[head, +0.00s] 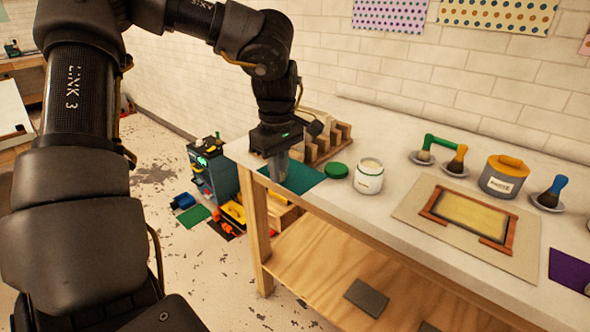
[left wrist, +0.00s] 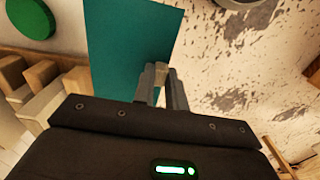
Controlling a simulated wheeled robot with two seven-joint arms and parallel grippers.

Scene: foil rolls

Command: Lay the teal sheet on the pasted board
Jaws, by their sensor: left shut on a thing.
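The teal sheet (head: 306,178) is at the left end of the white-topped bench, by its front edge. My left gripper (head: 278,176) points down and is shut on the sheet's edge. In the left wrist view the teal sheet (left wrist: 125,45) stretches away from the closed fingertips (left wrist: 158,72), with floor beyond its right side. The pasted board (head: 470,220) is a pale yellow panel at the bench's right, between reddish-brown corner guides (head: 434,200) on a beige base. It is well apart from the sheet. My right gripper is not in view.
A white jar (head: 369,178) and green lid (head: 336,170) stand between sheet and board. A wooden rack (head: 328,145) is behind the gripper. Brushes on dishes (head: 455,166) and an orange-lidded tin (head: 503,178) are behind the board. A purple sheet (head: 569,270) lies right.

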